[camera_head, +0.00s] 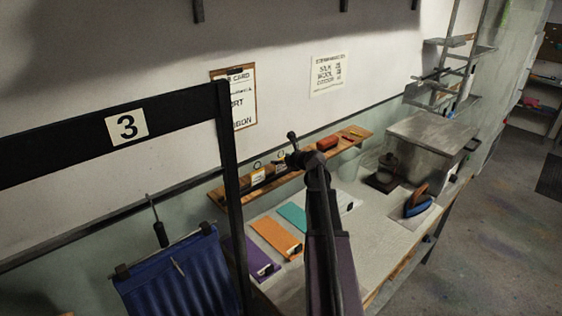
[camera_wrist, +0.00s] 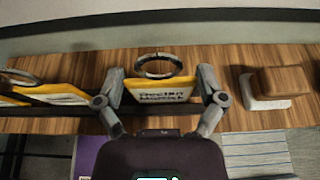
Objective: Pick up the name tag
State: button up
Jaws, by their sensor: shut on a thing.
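A yellow name tag with dark print and a grey ring at its top (camera_wrist: 160,92) stands over a wooden shelf (camera_wrist: 215,60) in the middle of the wrist view. My gripper (camera_wrist: 161,84) has one finger at each side edge of this tag and is shut on it. In the head view my gripper (camera_head: 297,155) is at the wall shelf, and my arm hides part of it. Another yellow tag (camera_wrist: 58,93) lies to the left in the wrist view, with part of one more at the left edge.
A wooden block on a white base (camera_wrist: 275,82) is right of my gripper. Below, the worktable holds purple, orange (camera_head: 275,236) and teal sheets and a blue iron (camera_head: 418,203).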

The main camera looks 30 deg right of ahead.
jog(key=shift+r+p, duration=1.35)
jog(key=shift+r, duration=0.1)
jog(key=s+d+r+p, duration=0.1)
jog(key=s+r+p, duration=0.1)
jog(key=s, duration=1.4)
jog(key=shift+d, duration=0.4)
